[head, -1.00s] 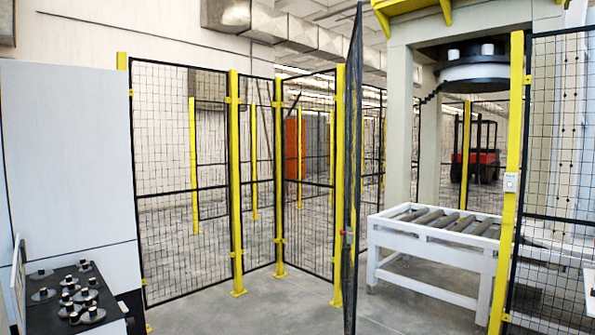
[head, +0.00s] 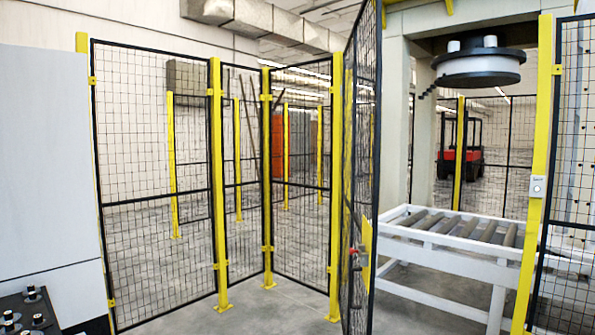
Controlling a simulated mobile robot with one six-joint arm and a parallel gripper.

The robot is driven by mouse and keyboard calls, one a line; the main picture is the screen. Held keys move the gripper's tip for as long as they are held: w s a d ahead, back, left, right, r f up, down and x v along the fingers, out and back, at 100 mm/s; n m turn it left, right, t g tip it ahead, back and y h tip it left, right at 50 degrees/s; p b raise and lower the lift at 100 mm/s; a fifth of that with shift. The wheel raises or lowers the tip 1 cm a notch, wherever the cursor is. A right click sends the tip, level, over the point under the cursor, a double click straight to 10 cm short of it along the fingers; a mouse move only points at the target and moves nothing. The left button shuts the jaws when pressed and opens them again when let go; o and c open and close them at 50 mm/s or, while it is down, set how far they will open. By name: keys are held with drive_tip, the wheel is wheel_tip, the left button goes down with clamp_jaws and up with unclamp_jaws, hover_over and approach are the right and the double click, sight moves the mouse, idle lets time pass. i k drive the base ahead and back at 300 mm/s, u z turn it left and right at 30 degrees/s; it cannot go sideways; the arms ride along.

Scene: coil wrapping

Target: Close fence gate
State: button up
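The fence gate (head: 362,130) is a tall black-framed mesh panel in the middle of the head view. It stands open, swung toward me and seen at a steep slant. Its hinge side is at a yellow post (head: 336,180). A handle with red on it (head: 358,256) sits low on the gate's near edge. Across the opening on the right stands another yellow post (head: 540,150) with a small pale box (head: 538,187) on it. The gate's free edge is well apart from that post. My gripper is not in view.
A white roller conveyor (head: 450,255) stands behind the opening, under a round black and white machine head (head: 478,70). Fixed mesh panels (head: 150,180) run to the left. A grey cabinet (head: 45,180) with a dark panel of knobs (head: 30,310) fills the left edge.

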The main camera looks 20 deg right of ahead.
sight(368, 244)
drive_tip(key=i, duration=0.95)
drive_tip(key=z, duration=1)
drive_tip(key=k, duration=0.5)
drive_tip(key=u, duration=0.4)
drive_tip(key=i, duration=1.6)
drive_tip(key=z, duration=0.75)
